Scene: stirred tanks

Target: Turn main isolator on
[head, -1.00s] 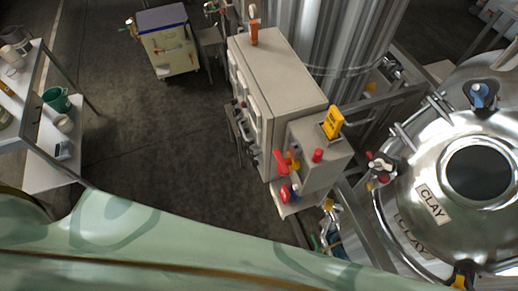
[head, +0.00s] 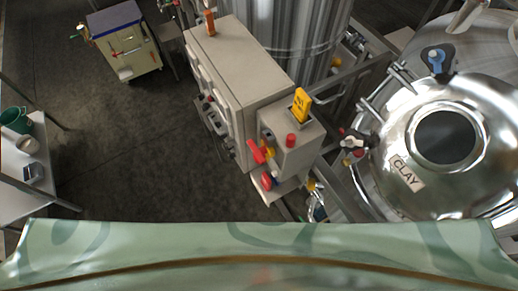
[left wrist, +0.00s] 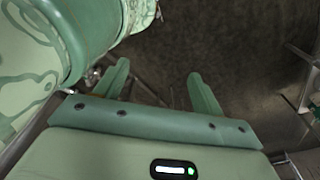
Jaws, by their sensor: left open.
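A small grey box (head: 291,153) is fixed to the end of a larger beige cabinet (head: 250,70) in the head view. A red handle with yellow beside it (head: 257,151) sits on the box's front; I take it for the main isolator, but no label is readable. My right gripper is in neither view.
A steel tank marked CLAY (head: 407,172) stands right of the box, with pipes and valves between. A cart (head: 125,42) is at the upper left and a white shelf (head: 22,185) at the left edge. The dark floor (head: 120,150) between them is clear.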

